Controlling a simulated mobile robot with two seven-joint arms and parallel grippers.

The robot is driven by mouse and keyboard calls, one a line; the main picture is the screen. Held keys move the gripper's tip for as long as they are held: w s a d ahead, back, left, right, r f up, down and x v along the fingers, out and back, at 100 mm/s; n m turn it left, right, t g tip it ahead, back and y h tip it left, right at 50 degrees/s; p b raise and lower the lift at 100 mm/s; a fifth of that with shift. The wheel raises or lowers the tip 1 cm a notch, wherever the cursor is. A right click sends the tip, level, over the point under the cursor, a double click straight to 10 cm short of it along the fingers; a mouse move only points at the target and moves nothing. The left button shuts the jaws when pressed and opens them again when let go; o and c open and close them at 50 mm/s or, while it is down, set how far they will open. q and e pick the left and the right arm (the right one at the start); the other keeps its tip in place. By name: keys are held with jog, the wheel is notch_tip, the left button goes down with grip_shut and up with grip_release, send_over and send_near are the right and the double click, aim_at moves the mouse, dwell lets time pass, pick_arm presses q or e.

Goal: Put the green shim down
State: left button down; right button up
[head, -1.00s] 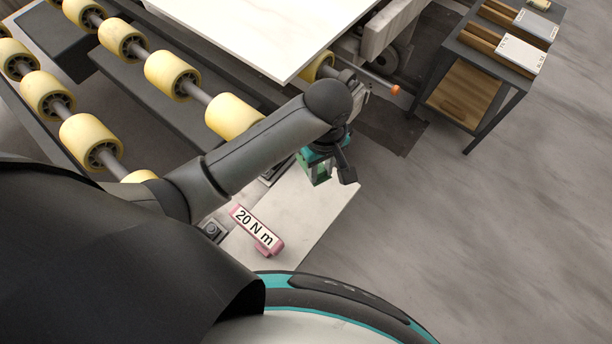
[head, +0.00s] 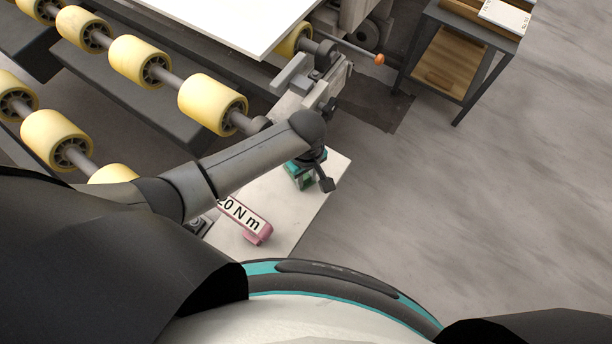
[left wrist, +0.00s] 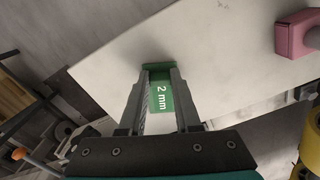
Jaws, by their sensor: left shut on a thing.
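My left gripper (head: 300,178) is over the pale board in the head view, at the end of my arm. In the left wrist view its two fingers (left wrist: 161,76) are shut on the green shim (left wrist: 162,99), which has a white "2 mm" label and a wider green end past the fingertips. The shim is mostly hidden in the head view. The pale board (left wrist: 225,60) lies behind the shim; I cannot tell whether they touch. My right gripper is not in view.
A pink tool marked "20 N m" (head: 257,239) lies on the near part of the board (head: 292,222). Yellow rollers (head: 212,103) and a white slab (head: 235,22) are at the upper left. A dark-framed stand (head: 398,70) is at the upper right. Grey floor is clear on the right.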

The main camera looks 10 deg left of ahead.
aim_at(306, 179)
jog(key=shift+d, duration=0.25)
pick_arm(q)
jog(key=c, duration=0.6)
grip_release()
jog(key=shift+f, duration=0.1)
notch_tip(306, 179, up, 12)
jog(key=p, duration=0.4)
jog(key=shift+r, duration=0.2)
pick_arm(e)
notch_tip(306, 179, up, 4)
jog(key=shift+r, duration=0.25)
